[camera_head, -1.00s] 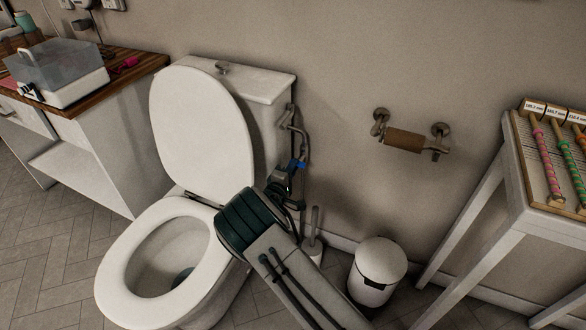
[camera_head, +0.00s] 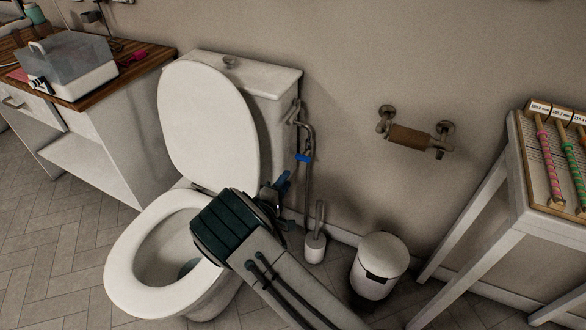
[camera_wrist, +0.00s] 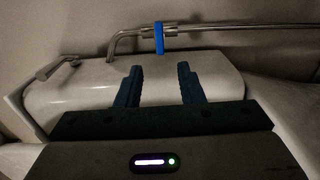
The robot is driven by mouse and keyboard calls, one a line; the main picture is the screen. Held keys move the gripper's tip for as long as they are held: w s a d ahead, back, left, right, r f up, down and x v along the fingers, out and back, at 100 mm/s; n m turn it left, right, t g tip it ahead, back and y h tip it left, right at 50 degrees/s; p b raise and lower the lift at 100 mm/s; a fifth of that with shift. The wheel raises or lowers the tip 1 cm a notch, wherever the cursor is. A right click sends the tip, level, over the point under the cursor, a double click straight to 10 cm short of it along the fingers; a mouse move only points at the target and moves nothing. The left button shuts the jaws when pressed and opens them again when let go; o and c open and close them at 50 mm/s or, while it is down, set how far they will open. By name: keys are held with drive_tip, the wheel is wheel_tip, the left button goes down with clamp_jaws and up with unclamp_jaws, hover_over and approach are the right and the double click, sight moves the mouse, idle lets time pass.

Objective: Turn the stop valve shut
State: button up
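The stop valve's blue handle (camera_head: 304,158) is on the metal pipe beside the toilet tank. In the wrist view the blue handle (camera_wrist: 159,39) looks like a narrow upright bar on the pipe (camera_wrist: 205,31). My gripper (camera_head: 281,182) is low and left of the handle in the head view, apart from it. In the wrist view my gripper (camera_wrist: 158,72) is open, with its two dark blue fingers spread and nothing between them. The handle lies beyond the fingertips, in line with the gap. The valve body is too small to make out.
The toilet (camera_head: 150,250) with its raised lid (camera_head: 205,125) is close on the left of my arm. A toilet brush (camera_head: 315,245) and a white bin (camera_head: 378,265) stand on the floor to the right. A paper holder (camera_head: 412,137) is on the wall, and a white table (camera_head: 520,200) is at right.

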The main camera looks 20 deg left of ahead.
drive_tip(key=s, duration=0.4)
drive_tip(key=shift+a, duration=0.15)
drive_tip(key=w+d+r+m+g+y+p, duration=0.1)
drive_tip(key=w+d+r+m+g+p, duration=0.25)
drive_tip(key=r, duration=0.45)
drive_tip(key=w+d+r+m+g+y+p, duration=0.1)
drive_tip(key=w+d+r+m+g+p, duration=0.15)
drive_tip(key=w+r, duration=0.35)
drive_tip(key=s+d+r+m+g+y+p, duration=0.1)
drive_tip(key=s+d+r+m+g+p, duration=0.15)
drive_tip(key=d+r, duration=0.4)
drive_tip(key=s+d+r+m+g+y+p, duration=0.1)
drive_tip(key=d+r+p, duration=0.3)
drive_tip(key=r, duration=0.6)
drive_tip(key=s+d+r+m+g+p, duration=0.3)
drive_tip(key=s+d+r+p, duration=0.3)
drive_tip(key=s+d+r, duration=0.65)
drive_tip(key=s+d+r+m+g+h+p, duration=0.1)
drive_tip(key=s+d+r+m+p, duration=0.1)
drive_tip(key=s+d, duration=0.4)
drive_tip(key=s+d+r+m+g+h+p, duration=0.1)
drive_tip(key=s+d+r+m+p, duration=0.1)
drive_tip(key=s+d, duration=0.5)
drive_tip(key=shift+s+m+g+h, duration=0.35)
drive_tip(key=shift+s+m+h, duration=0.05)
drive_tip(key=shift+s+m, duration=0.05)
